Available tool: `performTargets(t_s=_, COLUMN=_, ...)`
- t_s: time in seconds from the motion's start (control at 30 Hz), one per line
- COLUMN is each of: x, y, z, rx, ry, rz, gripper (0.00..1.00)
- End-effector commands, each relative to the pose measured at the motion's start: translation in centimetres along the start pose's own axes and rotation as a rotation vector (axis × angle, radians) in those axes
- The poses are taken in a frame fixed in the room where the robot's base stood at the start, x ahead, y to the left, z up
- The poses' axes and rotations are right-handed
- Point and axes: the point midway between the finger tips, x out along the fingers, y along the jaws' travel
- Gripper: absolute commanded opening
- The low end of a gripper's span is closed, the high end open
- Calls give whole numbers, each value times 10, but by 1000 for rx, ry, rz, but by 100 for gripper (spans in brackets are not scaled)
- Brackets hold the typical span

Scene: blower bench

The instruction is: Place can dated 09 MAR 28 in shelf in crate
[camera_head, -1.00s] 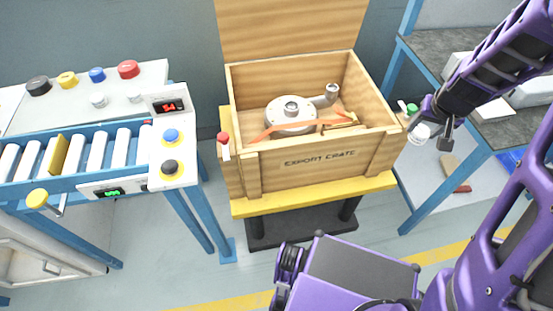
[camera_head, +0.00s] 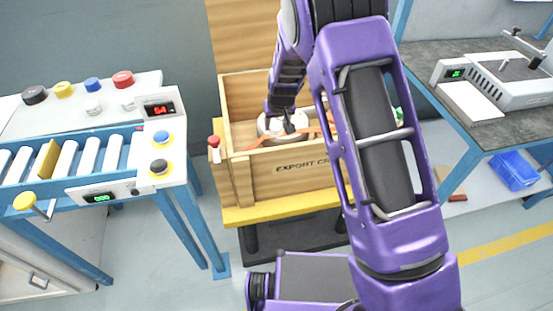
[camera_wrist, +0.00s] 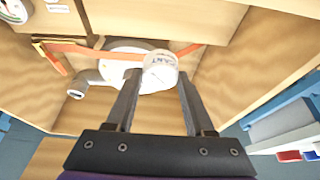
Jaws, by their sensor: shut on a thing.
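My gripper (camera_wrist: 158,76) is shut on a small white can (camera_wrist: 157,68), held between its fingertips. Dark lettering shows on the can's side, but no date is readable. The wooden export crate (camera_head: 243,177) stands open, and my gripper (camera_head: 287,125) is above its inside. Inside the crate is a white round blower (camera_wrist: 122,46) with a grey elbow pipe (camera_wrist: 82,82) and an orange strap (camera_wrist: 70,46) across it. In the wrist view the can overlaps the blower; whether they touch I cannot tell. I cannot clearly make out a shelf inside the crate.
My arm covers the crate's right side in the head view. A red-capped tube (camera_head: 215,148) is at the crate's front left corner. A roller conveyor (camera_head: 88,158) stands left, and a bench with a scale-like device (camera_head: 515,84) stands right. A blue bin (camera_head: 513,170) sits lower right.

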Motion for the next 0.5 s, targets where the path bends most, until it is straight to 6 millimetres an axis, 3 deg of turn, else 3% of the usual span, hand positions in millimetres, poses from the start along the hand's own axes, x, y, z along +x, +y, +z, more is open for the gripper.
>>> performTargets(t_s=0.2, x=41, y=-2, z=17, rx=-2, ry=-4, rz=-2, gripper=0)
performTargets(t_s=0.5, x=66, y=-2, z=27, rx=-1, ry=-3, rz=-1, gripper=0)
